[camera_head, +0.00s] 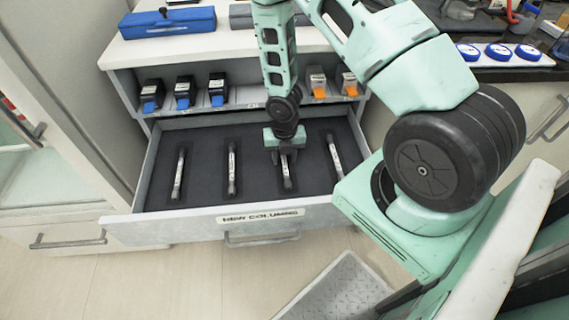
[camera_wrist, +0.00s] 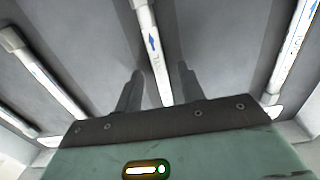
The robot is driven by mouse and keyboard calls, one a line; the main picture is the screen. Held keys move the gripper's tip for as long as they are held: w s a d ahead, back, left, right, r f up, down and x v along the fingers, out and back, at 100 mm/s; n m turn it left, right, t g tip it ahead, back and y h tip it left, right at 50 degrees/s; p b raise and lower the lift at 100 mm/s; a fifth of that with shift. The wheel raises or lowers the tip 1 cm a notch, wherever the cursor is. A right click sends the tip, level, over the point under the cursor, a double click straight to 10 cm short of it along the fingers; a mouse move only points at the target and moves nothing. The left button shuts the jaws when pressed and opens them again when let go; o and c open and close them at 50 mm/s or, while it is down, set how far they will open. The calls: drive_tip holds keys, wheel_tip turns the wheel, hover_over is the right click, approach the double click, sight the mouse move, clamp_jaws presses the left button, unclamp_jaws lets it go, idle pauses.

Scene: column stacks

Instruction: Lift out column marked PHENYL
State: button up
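Several slim white columns lie in separate slots of a dark foam insert in the open drawer (camera_head: 190,222). In the head view they are the far-left column (camera_head: 179,174), a second column (camera_head: 231,172), a third column (camera_head: 287,172) and the far-right column (camera_head: 335,158). My gripper (camera_head: 285,148) is over the third one and hides its upper part. In the wrist view my gripper (camera_wrist: 158,82) is open, with one finger on each side of a column (camera_wrist: 152,45) with a blue arrow. Contact cannot be told. I cannot read which column is marked PHENYL.
Blue-tabbed boxes (camera_head: 184,92) and orange-tabbed ones (camera_head: 317,82) stand on the shelf behind. A blue case (camera_head: 168,22) lies on top. A metal step plate (camera_head: 335,285) is on the floor.

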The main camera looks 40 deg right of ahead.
drive_tip(key=shift+f, duration=0.4)
clamp_jaws()
drive_tip(key=shift+r, duration=0.15)
